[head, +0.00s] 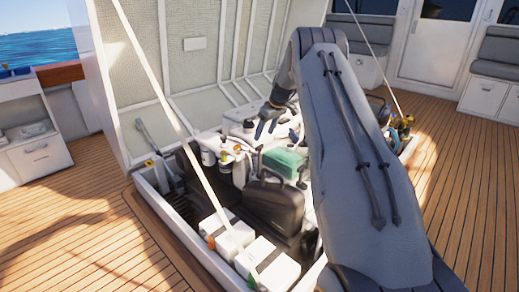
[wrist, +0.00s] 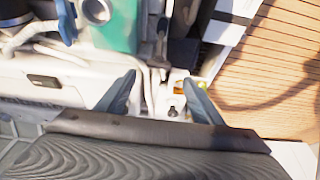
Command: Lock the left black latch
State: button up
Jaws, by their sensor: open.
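My gripper (head: 266,126) hangs over the open engine hatch, near its middle, with its blue-grey fingers pointing down. In the wrist view my gripper (wrist: 160,82) has its fingers spread apart with nothing held between them. White piping and a small dark fitting (wrist: 172,112) show in the gap, but I cannot tell whether the fingers touch anything. I cannot pick out the left black latch for certain in either view. My arm hides the right part of the hatch in the head view.
The raised hatch lid (head: 215,50) stands behind the bay, with a pale strut (head: 160,85) slanting across its left side. A black case (head: 273,205), a green block (head: 284,161) and white boxes (head: 226,230) crowd the bay. The wooden deck (head: 70,225) is clear at left.

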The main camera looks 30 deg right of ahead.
aim_at(259, 146)
jog(key=shift+b+x, duration=0.5)
jog(key=shift+x, duration=3.5)
jog(key=shift+d, duration=0.2)
jog(key=c, duration=1)
jog(key=shift+c, duration=0.2)
